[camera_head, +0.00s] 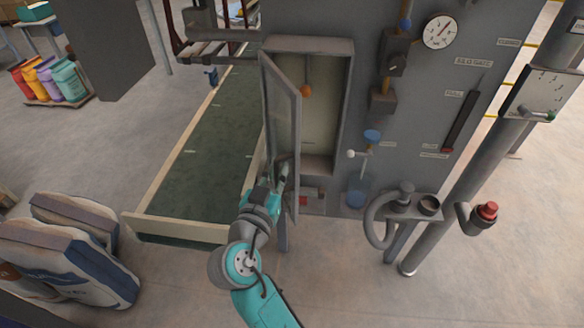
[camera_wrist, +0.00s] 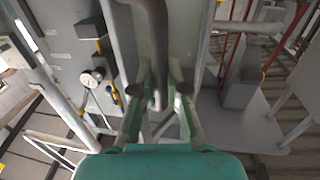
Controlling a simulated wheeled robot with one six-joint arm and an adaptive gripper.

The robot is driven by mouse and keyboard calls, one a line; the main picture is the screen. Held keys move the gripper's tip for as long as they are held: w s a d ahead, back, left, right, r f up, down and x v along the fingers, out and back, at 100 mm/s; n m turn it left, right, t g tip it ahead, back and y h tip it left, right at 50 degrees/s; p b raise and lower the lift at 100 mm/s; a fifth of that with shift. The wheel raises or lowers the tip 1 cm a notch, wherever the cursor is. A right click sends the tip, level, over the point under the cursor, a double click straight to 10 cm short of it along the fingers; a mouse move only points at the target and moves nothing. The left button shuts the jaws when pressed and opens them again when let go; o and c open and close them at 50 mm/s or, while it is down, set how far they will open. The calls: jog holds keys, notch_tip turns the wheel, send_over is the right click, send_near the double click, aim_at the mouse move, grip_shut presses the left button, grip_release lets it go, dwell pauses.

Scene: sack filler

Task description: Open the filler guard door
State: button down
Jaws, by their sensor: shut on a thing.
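The filler guard door (camera_head: 282,115) is a grey-framed, see-through panel on the front of the grey machine. It stands ajar, swung out from the left side of the recessed cabinet (camera_head: 343,100). My gripper (camera_head: 284,172) is at the lower part of the door. In the wrist view a grey bar handle (camera_wrist: 157,50) runs down between the two fingers of my gripper (camera_wrist: 158,95), which is shut on it. The exact contact is partly hidden in the head view by my wrist.
A green conveyor bed (camera_head: 205,140) with pale rails lies left of the door. Filled sacks (camera_head: 75,255) lie at the lower left. The floor in front is clear.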

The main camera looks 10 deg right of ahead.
jog(key=shift+a, duration=1.75)
jog(key=c, duration=1.2)
grip_release()
jog(key=v, duration=1.2)
jog(key=shift+w+a, duration=0.1)
jog(key=shift+a, duration=0.05)
